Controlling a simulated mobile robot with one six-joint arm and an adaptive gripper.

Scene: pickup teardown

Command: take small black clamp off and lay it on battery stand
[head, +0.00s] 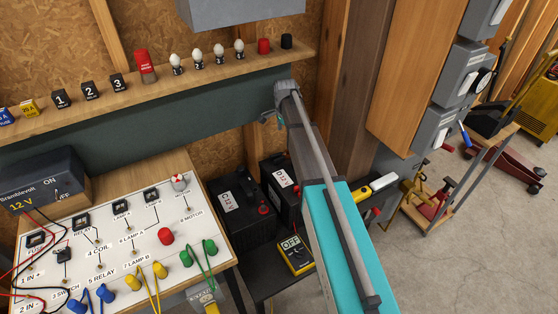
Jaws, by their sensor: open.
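The batteries stand on or behind a low dark stand (262,284), which I take for the battery stand. The left battery has a red cap on top at its right. I cannot make out a small black clamp; it may be hidden or too small.
A yellow multimeter (295,255) reading OFF lies on the dark stand. A white circuit board (110,250) with coloured plugs and wires fills the lower left. A wooden shelf (180,80) holds relays and bulbs. A grey box (240,12) hangs above.

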